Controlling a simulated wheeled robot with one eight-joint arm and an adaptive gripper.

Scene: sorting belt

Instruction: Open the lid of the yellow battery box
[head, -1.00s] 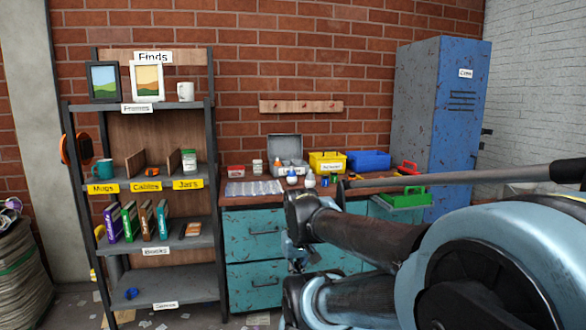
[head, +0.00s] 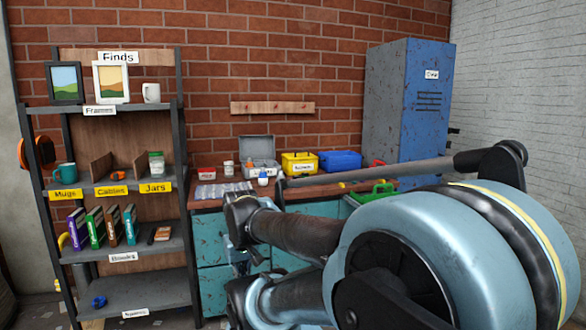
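The yellow battery box (head: 299,164) is small and stands on the workbench against the brick wall, with a white label on its front. It is too small and far off to tell clearly how its lid stands. My folded arm fills the lower right and middle of the head view, in front of the bench. I cannot make out my gripper's fingers; they are hidden or outside the view.
The workbench (head: 206,222) also bears a grey open case (head: 259,170), a blue bin (head: 340,161), a red box (head: 205,174) and a green tray (head: 380,190). A shelf unit (head: 150,295) stands left; a blue locker (head: 390,105) stands right.

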